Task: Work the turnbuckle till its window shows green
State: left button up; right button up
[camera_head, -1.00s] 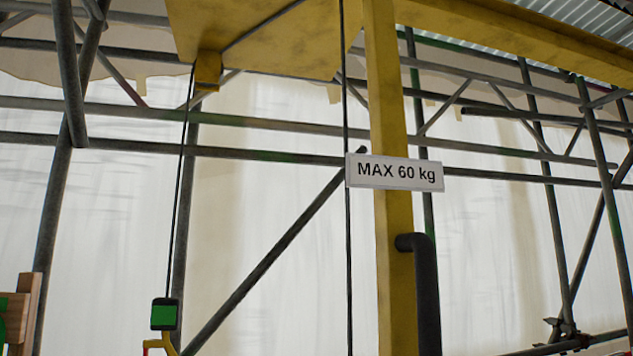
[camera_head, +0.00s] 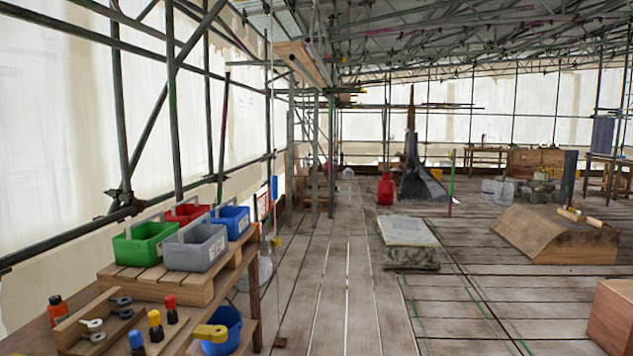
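I cannot make out a turnbuckle or a green window in the current head view. Neither of my grippers shows in it. A dark, pointed spire (camera_head: 411,150) stands far back, right of the middle, on a wide grey foot. Small tools and coloured-top pieces (camera_head: 155,322) stand on the bench at lower left; they are too small to name surely.
A wooden bench (camera_head: 230,318) at left bears green (camera_head: 140,250), grey (camera_head: 198,252), red and blue bins. Plank floor (camera_head: 335,270) runs clear down the middle. A pale slab (camera_head: 408,232), a wooden ramped block (camera_head: 556,236) and a brown box (camera_head: 612,315) stand at right.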

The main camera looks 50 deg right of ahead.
aim_at(274, 178)
jog(key=i+l+z, duration=1)
jog(key=i, duration=0.25)
jog(key=i+z, duration=0.3)
jog(key=i, duration=0.15)
